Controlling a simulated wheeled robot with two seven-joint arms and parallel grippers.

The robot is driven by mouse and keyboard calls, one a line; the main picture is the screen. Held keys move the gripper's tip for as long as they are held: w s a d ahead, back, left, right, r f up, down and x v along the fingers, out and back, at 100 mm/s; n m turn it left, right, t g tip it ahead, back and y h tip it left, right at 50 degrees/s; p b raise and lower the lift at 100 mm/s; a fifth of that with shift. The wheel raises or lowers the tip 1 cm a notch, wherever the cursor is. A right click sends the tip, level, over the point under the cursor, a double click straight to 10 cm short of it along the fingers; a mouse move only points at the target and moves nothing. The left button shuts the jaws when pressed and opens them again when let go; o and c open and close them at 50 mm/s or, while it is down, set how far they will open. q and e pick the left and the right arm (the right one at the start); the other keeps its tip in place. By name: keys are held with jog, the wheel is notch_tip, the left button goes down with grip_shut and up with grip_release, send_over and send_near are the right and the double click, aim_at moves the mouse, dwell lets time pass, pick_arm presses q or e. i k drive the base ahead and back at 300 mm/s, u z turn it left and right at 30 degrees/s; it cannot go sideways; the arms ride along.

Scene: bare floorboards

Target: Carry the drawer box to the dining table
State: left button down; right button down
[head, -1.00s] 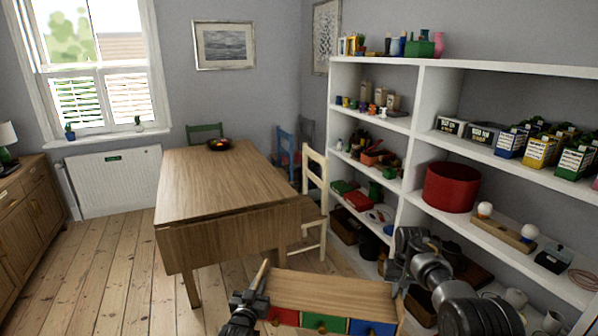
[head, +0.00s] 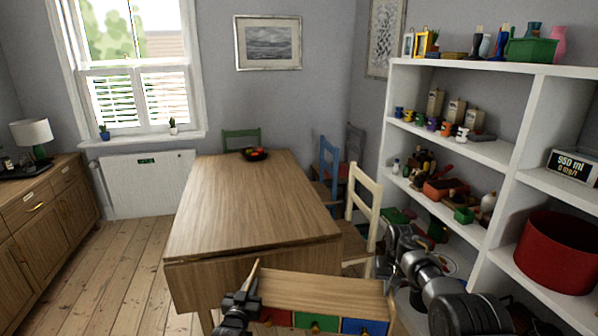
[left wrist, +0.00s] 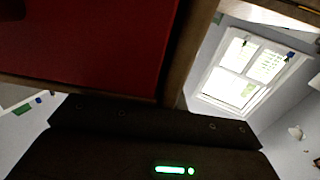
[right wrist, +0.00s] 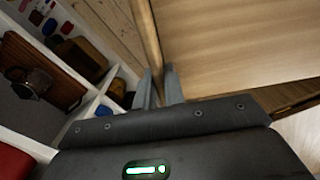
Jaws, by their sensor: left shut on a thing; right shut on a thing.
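The drawer box (head: 322,287) is a wooden case with red, green and blue drawer fronts, held level low in the head view. My left gripper (head: 247,288) is shut on its left side. My right gripper (head: 388,278) is shut on its right side. The left wrist view shows a red drawer front (left wrist: 90,45) close up; the fingers are hidden there. In the right wrist view the fingers (right wrist: 160,90) close on a thin wooden edge of the box (right wrist: 147,35). The dining table (head: 250,205), wooden and rectangular, stands just beyond the box.
A dark bowl of fruit (head: 254,154) sits at the table's far end; the rest of its top is clear. A cream chair (head: 364,215) and a blue chair (head: 327,168) stand along its right side. White shelves (head: 510,150) are close on the right, a sideboard (head: 42,225) on the left.

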aim_at(244, 189)
jog(key=u, duration=0.15)
jog(key=i, duration=1.1)
jog(key=u, duration=0.4)
jog(key=i, duration=2.1)
jog(key=u, duration=0.2)
